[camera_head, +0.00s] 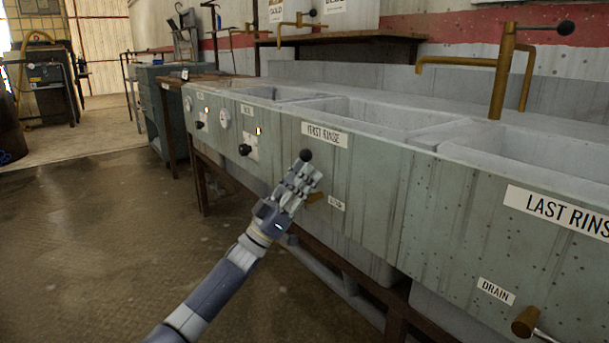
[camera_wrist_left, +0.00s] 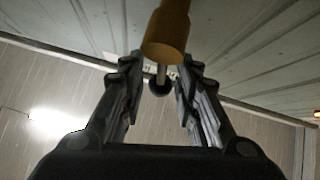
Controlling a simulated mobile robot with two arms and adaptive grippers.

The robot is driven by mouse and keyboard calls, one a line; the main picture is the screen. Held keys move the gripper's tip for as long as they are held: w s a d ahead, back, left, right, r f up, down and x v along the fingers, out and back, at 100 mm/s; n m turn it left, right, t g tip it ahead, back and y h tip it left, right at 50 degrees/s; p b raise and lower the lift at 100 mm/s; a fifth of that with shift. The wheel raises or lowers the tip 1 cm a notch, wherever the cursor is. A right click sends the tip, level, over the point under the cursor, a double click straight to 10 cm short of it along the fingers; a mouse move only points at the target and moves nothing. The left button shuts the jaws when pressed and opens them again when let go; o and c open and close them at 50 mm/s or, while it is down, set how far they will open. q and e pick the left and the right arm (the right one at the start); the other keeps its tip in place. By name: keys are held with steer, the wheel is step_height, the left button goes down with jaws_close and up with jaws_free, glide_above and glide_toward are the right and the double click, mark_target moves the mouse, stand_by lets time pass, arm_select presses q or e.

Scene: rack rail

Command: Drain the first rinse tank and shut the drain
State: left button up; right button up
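The first rinse tank, labelled FIRST RINSE (camera_head: 324,134), is in the middle of the head view. Its basin (camera_head: 375,112) is partly visible; I cannot tell the water level. Its brass drain valve (camera_head: 315,197) sits low on the front panel, beside a small label partly covered by my gripper. A black ball knob (camera_head: 306,155) shows just above my left fingertips. My left gripper (camera_head: 302,176) is at this valve. In the left wrist view the brass valve (camera_wrist_left: 167,32), a thin rod and the black knob (camera_wrist_left: 158,87) lie between the spread fingers, with gaps visible on both sides.
The last rinse tank (camera_head: 450,230) stands at right, with its own brass drain valve (camera_head: 525,321). A brass tap (camera_head: 502,70) with a black knob stands behind the tanks. Gauges and black knobs (camera_head: 245,150) are on the panel further left. The floor (camera_head: 90,240) at left is clear.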

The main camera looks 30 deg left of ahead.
arm_select(q)
steer(key=v, duration=1.1)
steer(key=shift+f, duration=0.2)
steer(key=shift+a, duration=0.1)
